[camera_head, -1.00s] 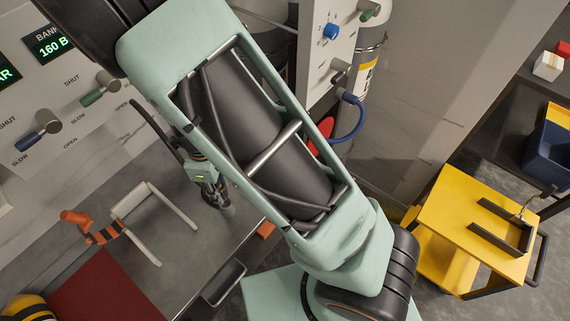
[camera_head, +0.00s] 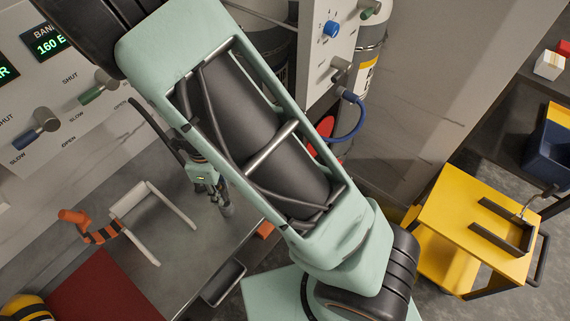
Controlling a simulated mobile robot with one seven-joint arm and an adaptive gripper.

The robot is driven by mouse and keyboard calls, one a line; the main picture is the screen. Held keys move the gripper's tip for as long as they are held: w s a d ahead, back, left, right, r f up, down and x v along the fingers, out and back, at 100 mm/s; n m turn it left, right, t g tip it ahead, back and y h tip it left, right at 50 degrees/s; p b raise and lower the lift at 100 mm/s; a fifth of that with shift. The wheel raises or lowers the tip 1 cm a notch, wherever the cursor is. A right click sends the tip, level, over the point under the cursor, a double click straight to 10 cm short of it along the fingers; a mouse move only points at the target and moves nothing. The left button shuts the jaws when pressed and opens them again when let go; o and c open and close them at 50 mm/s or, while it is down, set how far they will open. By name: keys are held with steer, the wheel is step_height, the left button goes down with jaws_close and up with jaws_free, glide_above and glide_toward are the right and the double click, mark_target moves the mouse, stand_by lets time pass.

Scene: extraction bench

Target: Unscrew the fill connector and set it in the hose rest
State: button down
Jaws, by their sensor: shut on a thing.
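My gripper (camera_head: 219,195) is low in the middle left of the head view, over the grey bench top, partly hidden behind my mint-green arm. It is shut on a small grey cylindrical piece (camera_head: 227,210) that looks like the fill connector. The piece points down; whether it touches anything below I cannot tell. A dark curved hose or cable (camera_head: 150,118) runs down toward the gripper. A pale bracket with two thin legs (camera_head: 150,203), possibly the hose rest, stands on the bench to the left of the gripper, apart from it.
An orange-and-black striped piece (camera_head: 88,228) is beside the bracket, with a dark red mat (camera_head: 103,290) in front. A valve panel (camera_head: 85,125) stands behind. A blue hose (camera_head: 352,122) loops from another panel. A yellow cart (camera_head: 450,215) stands at right.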

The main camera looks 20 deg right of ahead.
steer(key=shift+f+b, duration=1.05)
steer(key=shift+f, duration=0.6)
steer(key=c, duration=1.5)
jaws_free()
steer(key=shift+o, duration=0.2)
steer(key=shift+r, duration=0.1)
step_height(320, 180, up, 12)
steer(key=shift+f, duration=0.1)
